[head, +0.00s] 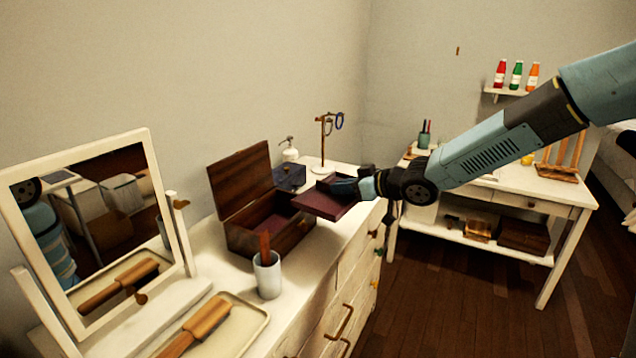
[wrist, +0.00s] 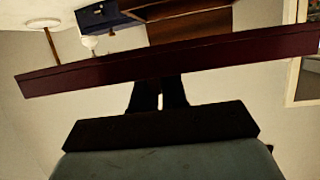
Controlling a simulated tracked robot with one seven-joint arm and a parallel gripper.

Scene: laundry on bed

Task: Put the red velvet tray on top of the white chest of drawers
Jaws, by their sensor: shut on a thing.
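The red velvet tray (head: 325,203) is a flat, dark red slab held out over the right part of the white chest of drawers (head: 343,272). My gripper (head: 347,186) is shut on its right edge in the head view. In the wrist view the tray (wrist: 200,60) spans the picture edge-on, slightly tilted, with my gripper's fingers (wrist: 159,95) against its near edge. It overlaps the right end of the open wooden box in the head view. I cannot tell whether its underside touches the box or the chest top.
On the chest top stand the open wooden box (head: 247,232), a blue box (head: 290,176), a white dispenser (head: 290,151), a jewellery stand (head: 322,150), a cup (head: 267,275), a brush on a dish (head: 246,320) and a mirror (head: 160,180). A white table (head: 565,190) stands at right.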

